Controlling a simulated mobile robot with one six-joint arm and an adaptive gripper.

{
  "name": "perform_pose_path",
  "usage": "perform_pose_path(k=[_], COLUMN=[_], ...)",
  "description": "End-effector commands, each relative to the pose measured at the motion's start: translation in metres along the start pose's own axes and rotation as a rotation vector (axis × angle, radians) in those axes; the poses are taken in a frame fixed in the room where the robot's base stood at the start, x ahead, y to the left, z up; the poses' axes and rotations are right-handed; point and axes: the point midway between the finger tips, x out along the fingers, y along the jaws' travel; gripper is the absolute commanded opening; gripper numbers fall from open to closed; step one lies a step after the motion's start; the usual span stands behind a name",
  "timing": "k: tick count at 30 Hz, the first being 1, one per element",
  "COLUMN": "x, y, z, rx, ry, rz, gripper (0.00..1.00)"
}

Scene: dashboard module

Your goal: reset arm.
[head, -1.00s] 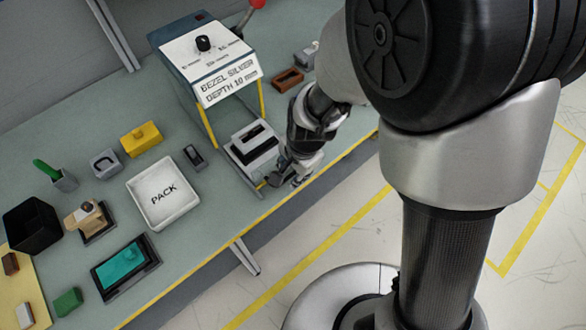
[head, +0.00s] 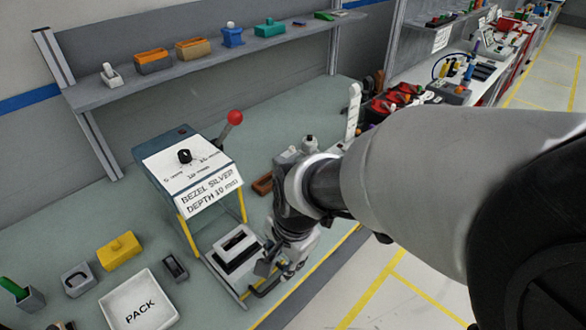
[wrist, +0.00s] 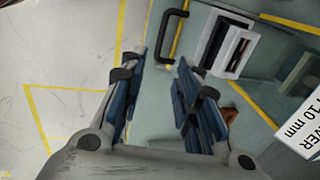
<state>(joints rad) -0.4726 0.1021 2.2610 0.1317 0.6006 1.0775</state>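My gripper (head: 287,268) hangs near the front edge of the bench, just right of the base of the press-like device (head: 190,170) labelled "BEZEL SILVER DEPTH 10 mm". In the wrist view my gripper (wrist: 162,62) shows two blue-padded fingers spread apart with nothing between them. A black handle (wrist: 174,38) lies beyond the fingertips, apart from them in that view. The white-framed block with a dark slot (head: 236,243) sits in the device's base; it also shows in the wrist view (wrist: 229,45). My arm hides part of the bench to the right.
A white PACK tray (head: 118,305), a yellow block (head: 118,250) and a small dark holder (head: 174,268) stand left of the device. A red-knobbed lever (head: 234,117) rises at its right. A shelf (head: 200,65) runs behind. Floor in front is clear.

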Motion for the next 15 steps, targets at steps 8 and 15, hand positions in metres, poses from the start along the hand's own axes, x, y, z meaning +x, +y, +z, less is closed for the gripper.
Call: perform_pose_path(k=[8,15], x=[-0.002,-0.026], y=[0.000,0.013], z=[0.000,-0.012], rx=[0.000,-0.062], ry=[-0.001,0.024], rz=[0.001,-0.021], gripper=[0.30,0.30])
